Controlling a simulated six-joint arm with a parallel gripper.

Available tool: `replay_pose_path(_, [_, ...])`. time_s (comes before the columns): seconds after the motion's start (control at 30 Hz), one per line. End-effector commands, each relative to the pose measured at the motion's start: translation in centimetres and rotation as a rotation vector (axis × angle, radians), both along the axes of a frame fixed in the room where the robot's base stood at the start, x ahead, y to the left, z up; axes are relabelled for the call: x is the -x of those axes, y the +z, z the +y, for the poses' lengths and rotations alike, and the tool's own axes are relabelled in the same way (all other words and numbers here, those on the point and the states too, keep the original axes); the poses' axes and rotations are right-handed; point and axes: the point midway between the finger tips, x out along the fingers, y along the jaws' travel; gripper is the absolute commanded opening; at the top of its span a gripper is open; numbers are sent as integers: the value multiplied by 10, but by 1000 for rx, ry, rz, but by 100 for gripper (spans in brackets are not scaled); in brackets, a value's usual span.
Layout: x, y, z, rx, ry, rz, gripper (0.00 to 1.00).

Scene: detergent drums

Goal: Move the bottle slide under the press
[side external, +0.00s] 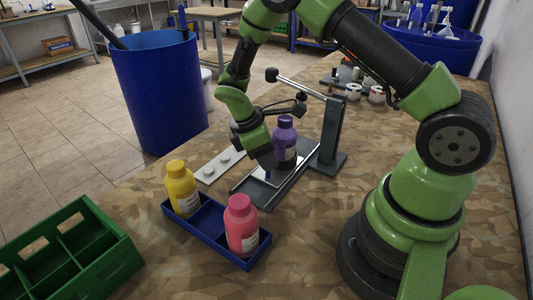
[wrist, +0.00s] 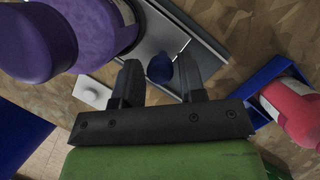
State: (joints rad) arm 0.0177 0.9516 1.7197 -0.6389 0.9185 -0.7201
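The bottle slide (side external: 262,186) is a grey plate between rails on the press base. A purple bottle (side external: 284,148) with a purple cap stands upright on it; in the wrist view the bottle (wrist: 100,30) is at upper left. The press has a grey column (side external: 331,130) and a lever with dark knobs (side external: 271,75). A blue knob (wrist: 159,68) shows on the slide's near part. My gripper (wrist: 160,72) is open, its two fingers on either side of the blue knob. Whether a finger touches it I cannot tell. The side view partly hides my gripper (side external: 267,172).
A blue tray (side external: 210,221) with a yellow bottle (side external: 181,188) and a pink bottle (side external: 241,224) stands in front of the press. A white plate with round studs (side external: 221,165) lies left of it. A green crate (side external: 75,250) is at lower left, a blue drum (side external: 160,95) behind.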

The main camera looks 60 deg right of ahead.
Motion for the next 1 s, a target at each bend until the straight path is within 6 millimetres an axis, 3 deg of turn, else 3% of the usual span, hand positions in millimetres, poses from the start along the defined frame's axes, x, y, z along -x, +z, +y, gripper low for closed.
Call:
replay_pose_path(0.07, [0,0,0,0,0,0,37])
replay_pose_path(0.23, [0,0,0,0,0,0,1])
replay_pose_path(0.43, [0,0,-6,0,-2,0,0])
replay_pose_path(0.73, [-1,0,-68,3,-7,0,0])
replay_pose_path(1.0, [0,1,-85,5,2,1,0])
